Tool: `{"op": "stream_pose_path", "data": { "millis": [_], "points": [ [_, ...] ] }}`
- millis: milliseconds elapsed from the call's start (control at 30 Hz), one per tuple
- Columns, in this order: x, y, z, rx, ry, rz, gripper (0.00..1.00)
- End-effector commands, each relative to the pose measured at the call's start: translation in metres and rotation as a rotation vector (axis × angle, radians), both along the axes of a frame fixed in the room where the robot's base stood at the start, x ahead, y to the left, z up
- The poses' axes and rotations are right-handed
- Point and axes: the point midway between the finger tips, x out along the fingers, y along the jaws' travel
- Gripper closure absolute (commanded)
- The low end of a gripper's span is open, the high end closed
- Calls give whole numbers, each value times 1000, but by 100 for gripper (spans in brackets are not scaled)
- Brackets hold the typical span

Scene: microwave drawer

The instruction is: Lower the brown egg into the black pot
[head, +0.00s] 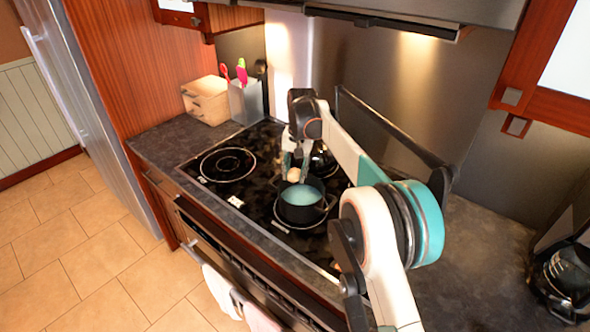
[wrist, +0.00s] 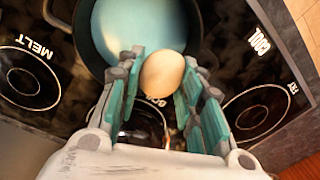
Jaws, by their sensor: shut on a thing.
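The brown egg (head: 294,174) is pale tan and sits between the fingertips of my gripper (head: 292,162). In the wrist view the egg (wrist: 162,74) is held between the teal finger pads of my gripper (wrist: 160,66), which is shut on it. The black pot (head: 301,214) stands on the stove, with light blue water or lining inside. In the head view the egg shows at the pot's back rim. In the wrist view the egg overlaps the rim of the pot (wrist: 82,38); its exact height above the pot is hard to tell.
An empty burner (head: 228,164) lies at the left. A utensil holder (head: 246,101) and wooden box (head: 207,100) stand at the back left. A coffee maker (head: 567,280) is far right.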

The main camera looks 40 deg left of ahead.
Motion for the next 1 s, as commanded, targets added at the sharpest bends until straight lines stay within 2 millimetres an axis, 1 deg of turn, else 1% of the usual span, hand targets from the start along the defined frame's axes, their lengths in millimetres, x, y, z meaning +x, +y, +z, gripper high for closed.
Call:
{"op": "stream_pose_path", "data": {
  "millis": [1000],
  "points": [
    [0,0,-48,0,0,0,74]
  ]
}}
